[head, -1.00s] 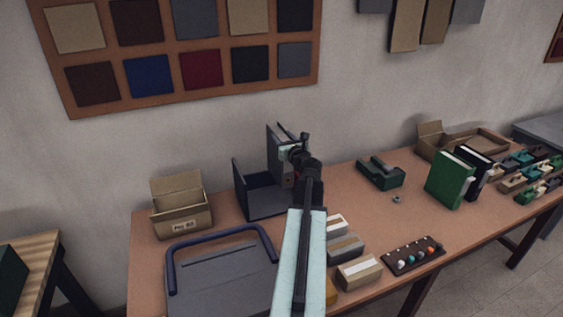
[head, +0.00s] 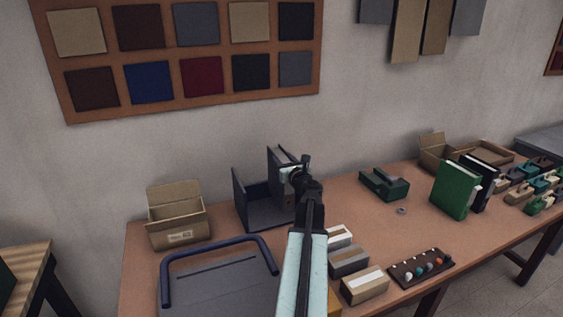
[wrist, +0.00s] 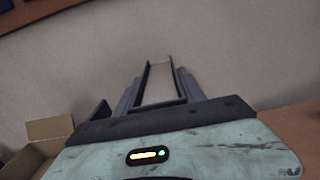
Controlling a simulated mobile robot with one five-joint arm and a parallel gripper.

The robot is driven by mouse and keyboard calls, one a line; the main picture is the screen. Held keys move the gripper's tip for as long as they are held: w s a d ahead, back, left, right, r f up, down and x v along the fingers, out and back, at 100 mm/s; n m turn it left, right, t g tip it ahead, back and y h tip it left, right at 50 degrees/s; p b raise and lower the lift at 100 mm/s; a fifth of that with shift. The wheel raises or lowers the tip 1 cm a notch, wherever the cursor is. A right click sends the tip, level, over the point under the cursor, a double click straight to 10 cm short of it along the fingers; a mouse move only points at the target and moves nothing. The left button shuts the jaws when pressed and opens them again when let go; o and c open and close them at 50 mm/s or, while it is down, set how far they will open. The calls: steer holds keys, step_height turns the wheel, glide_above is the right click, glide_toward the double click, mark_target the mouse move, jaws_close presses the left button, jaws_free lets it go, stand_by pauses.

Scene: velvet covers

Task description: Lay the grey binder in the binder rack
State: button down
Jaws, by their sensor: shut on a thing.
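The grey binder (head: 277,170) is upright in my gripper (head: 290,174), above or within the right part of the rack. In the wrist view, its dark covers and pale page edges (wrist: 159,84) show between the two fingers (wrist: 160,92). The binder rack (head: 239,200) is dark grey, with a tall left wall and a flat base, on the table near the wall. My gripper and arm hide part of the rack's right side, so I cannot tell whether the binder's lower edge touches the base.
An open cardboard box (head: 178,226) stands left of the rack. A grey case with a blue handle (head: 222,285) lies in front. Small boxes (head: 348,262), a dark green tool (head: 384,184) and a green binder (head: 453,190) stand to the right. Bare table lies between them.

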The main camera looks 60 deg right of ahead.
step_height(320, 180, down, 4)
steer(key=b, duration=0.3)
stand_by(0.3)
steer(key=c, duration=0.6)
jaws_free()
steer(key=v, duration=0.7)
steer(key=shift+s+a, duration=0.2)
steer(key=shift+a, duration=0.05)
steer(key=shift+s, duration=0.1)
